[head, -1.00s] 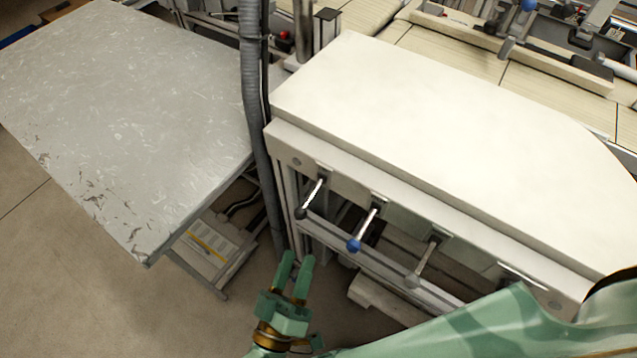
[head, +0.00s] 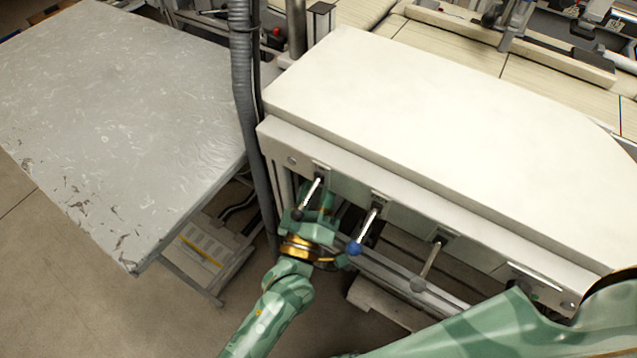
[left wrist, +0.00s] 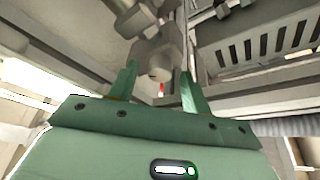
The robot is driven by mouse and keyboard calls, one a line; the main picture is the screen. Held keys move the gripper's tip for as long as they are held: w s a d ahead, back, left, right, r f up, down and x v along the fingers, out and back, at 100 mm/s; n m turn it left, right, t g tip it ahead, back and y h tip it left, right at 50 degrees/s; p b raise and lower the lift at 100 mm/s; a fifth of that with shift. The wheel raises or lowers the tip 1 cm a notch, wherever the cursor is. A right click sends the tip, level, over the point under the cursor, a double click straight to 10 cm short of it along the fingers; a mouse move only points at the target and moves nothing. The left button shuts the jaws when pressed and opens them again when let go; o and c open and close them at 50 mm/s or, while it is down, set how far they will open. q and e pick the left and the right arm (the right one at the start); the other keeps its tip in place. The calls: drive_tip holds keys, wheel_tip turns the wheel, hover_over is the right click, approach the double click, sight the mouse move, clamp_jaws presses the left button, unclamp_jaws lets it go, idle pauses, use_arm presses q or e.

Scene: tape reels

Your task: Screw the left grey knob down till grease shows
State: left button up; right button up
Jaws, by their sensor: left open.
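In the left wrist view a grey rounded knob (left wrist: 159,73) hangs from a grey fitting and shows between the two green fingers of my left gripper (left wrist: 158,82). The fingers are open, one on each side of it; I cannot tell if either touches it. In the head view my left gripper (head: 318,198) reaches under the front edge of the white-topped machine (head: 430,120), behind the black-tipped lever (head: 297,214). The grey knob there is hidden from the head view. No grease can be made out. My right gripper is out of view.
A blue-tipped lever (head: 356,248) and a grey-tipped lever (head: 419,285) stick out to the right of my left gripper. A grey ribbed hose (head: 243,90) hangs close on its left. A scuffed grey table (head: 120,120) stands farther left.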

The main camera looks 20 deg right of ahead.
use_arm(q)
drive_tip(key=c, duration=1)
